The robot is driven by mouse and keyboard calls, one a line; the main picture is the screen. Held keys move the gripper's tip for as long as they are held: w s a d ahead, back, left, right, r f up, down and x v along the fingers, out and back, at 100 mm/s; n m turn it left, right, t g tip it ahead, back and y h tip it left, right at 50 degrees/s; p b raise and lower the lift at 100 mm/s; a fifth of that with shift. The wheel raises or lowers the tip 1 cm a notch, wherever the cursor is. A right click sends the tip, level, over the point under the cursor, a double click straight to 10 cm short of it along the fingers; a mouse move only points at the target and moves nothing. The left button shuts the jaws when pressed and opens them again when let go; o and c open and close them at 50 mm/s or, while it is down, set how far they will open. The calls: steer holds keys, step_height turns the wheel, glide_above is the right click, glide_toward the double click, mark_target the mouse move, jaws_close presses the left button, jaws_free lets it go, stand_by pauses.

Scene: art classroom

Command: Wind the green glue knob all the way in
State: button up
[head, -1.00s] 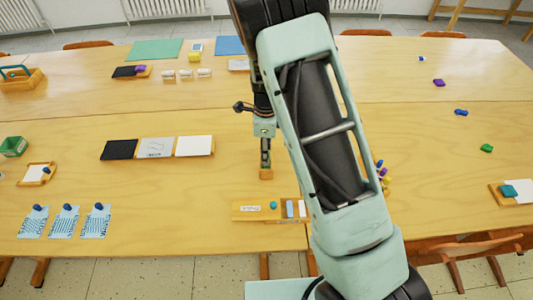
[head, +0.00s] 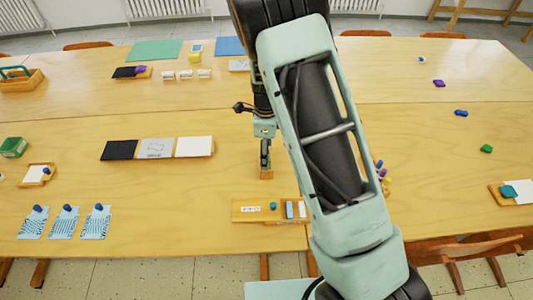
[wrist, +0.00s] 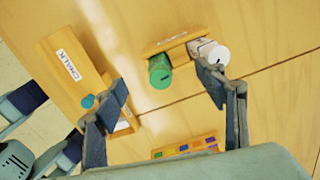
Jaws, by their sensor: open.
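In the wrist view a green glue stick (wrist: 160,71) stands with its round end, marked by a short dark line, toward the camera. A white glue stick (wrist: 212,52) stands to its right. Both are beside a narrow wooden bar (wrist: 170,42). My gripper (wrist: 165,92) is open and empty; its fingers are spread to either side of the green stick, apart from it, with the right finger near the white stick. In the head view my gripper (head: 265,158) is above a small wooden piece (head: 266,175); the green stick cannot be made out there.
A long wooden box (head: 250,215) with a label and a teal round piece is near the table's front edge, and left in the wrist view (wrist: 72,66). A wooden tray with coloured squares (wrist: 185,147) is close below.

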steer(key=shift+r+p, duration=2.2)
steer(key=shift+r, duration=0.8)
